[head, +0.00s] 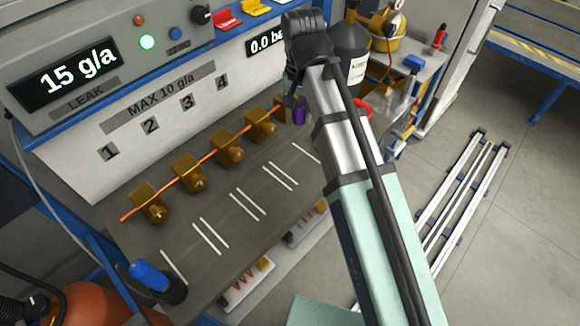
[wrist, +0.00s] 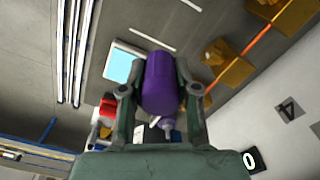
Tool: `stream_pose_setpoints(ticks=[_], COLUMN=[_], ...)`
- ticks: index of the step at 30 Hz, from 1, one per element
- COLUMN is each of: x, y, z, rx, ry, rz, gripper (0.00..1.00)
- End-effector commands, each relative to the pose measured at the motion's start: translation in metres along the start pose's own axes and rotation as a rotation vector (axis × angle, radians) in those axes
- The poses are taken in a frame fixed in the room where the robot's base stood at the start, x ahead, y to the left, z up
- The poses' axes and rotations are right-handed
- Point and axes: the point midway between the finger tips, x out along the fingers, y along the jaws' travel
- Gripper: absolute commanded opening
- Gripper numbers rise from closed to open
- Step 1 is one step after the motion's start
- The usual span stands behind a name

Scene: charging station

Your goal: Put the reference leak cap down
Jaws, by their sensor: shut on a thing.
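My gripper (wrist: 160,92) is shut on a purple, rounded cylinder, which I take to be the reference leak cap (wrist: 158,80). One finger is on each side of it. A small purple and white tip shows just below it in the wrist view; I cannot tell whether it is part of the cap. In the head view the purple cap (head: 299,112) shows beside the arm, at the bench's far right end, near the last brass block. The fingers are mostly hidden there by my arm. I cannot tell whether the cap touches the bench.
Several brass blocks (head: 187,175) on a copper tube line the grey bench (head: 215,262), with white strips in front. A blue-topped tool (head: 150,275) stands at the near left. A dark bottle (head: 349,50) and red ring (head: 363,108) are right of my arm. The panel reads 15 g/a.

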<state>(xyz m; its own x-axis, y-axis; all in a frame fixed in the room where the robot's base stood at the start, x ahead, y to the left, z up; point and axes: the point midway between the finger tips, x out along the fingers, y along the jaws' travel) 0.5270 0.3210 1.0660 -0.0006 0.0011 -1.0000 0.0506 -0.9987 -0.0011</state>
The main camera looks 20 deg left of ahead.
Motion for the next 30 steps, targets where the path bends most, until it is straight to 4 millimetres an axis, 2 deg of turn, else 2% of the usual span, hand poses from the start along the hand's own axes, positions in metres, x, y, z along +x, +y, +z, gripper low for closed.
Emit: stream_pose_setpoints(ticks=[6, 18, 22, 30], x=[0.046, 0.122, 0.136, 0.148], y=[0.002, 0.001, 0.001, 0.001], z=[0.003, 0.002, 0.001, 0.001], rx=[0.000, 0.001, 0.001, 0.001], ry=[-0.004, -0.003, -0.002, -0.001], rz=[0.003, 0.002, 0.001, 0.000], gripper=[0.07, 0.07, 0.07, 0.07])
